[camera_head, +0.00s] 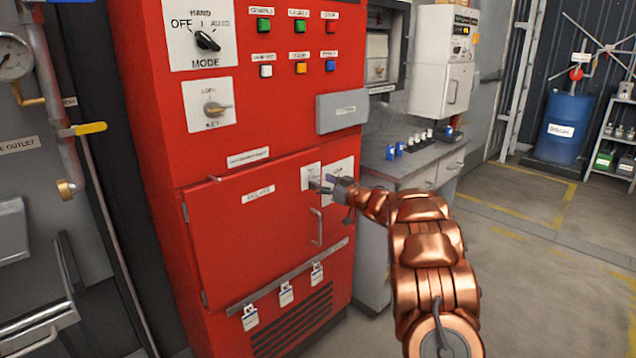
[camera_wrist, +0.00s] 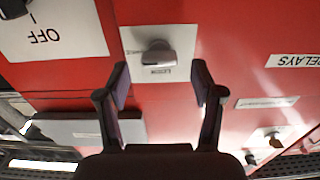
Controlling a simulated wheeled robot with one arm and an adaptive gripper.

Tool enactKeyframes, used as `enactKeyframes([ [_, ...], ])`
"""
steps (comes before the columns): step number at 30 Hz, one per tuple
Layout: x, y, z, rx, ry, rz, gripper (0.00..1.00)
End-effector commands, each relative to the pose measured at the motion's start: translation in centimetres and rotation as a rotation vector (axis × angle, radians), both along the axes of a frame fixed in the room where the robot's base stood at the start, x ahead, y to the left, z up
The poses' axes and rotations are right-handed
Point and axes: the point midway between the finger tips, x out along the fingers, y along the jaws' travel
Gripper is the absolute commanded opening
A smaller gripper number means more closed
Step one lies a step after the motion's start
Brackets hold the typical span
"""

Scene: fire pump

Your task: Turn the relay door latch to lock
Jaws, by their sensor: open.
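The relay door (camera_head: 245,225) is a red panel labelled RELAYS, and it looks closed. Its latch is a small grey knob (camera_wrist: 158,55) on a pale plate (camera_wrist: 130,40), centred in the upper part of the wrist view. In the head view the plate (camera_head: 310,172) is at the door's upper right, and the latch is mostly hidden by my fingers. My gripper (camera_head: 328,186) is in front of it. In the wrist view my gripper (camera_wrist: 161,78) is open, its fingers on either side of the latch's line, with no clear contact. The plate's small lettering is unreadable.
An OFF switch plate (camera_wrist: 55,30) is close beside the latch plate. A grey box (camera_head: 342,108) juts out above, and a door handle (camera_head: 316,227) is below. A grey counter (camera_head: 410,165) stands right of the cabinet. Open floor (camera_head: 530,270) is at right.

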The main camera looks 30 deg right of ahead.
Motion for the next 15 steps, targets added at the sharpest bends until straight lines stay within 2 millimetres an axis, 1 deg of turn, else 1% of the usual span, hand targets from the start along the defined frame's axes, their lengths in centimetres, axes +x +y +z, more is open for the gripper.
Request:
enactKeyframes([
  [3, 1.1, 0.2, -0.2, -0.001, 0.003, -0.001, 0.67],
  [6, 1.7, 0.4, -0.2, 0.000, 0.003, -0.001, 0.67],
  [15, 2.2, 0.5, -0.1, 0.001, 0.002, -0.001, 0.67],
])
